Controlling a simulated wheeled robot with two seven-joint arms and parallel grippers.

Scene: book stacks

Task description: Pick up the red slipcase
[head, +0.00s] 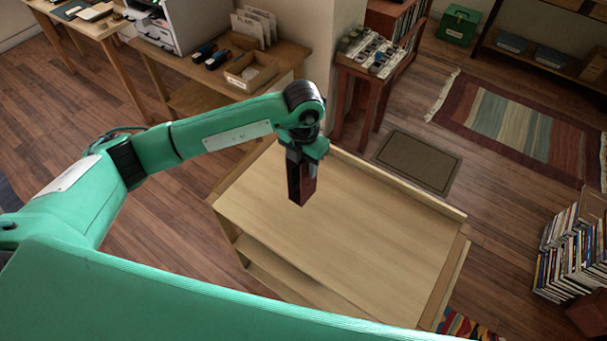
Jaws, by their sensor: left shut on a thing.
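The red slipcase (308,189) shows as a dark red upright block over the light wooden top of a low shelf unit (375,245). My left gripper (297,172) points down from above and is shut on the slipcase. The gripper's dark fingers cover its left side and upper part. I cannot tell whether its bottom touches the wooden top or hangs just above it. My right gripper is not in view.
The rest of the wooden top is bare. Behind it stand a desk with a cardboard box (250,72) and a small red table (372,75) with small items. Book stacks (572,250) stand on the floor at right. A grey mat (417,162) lies behind the unit.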

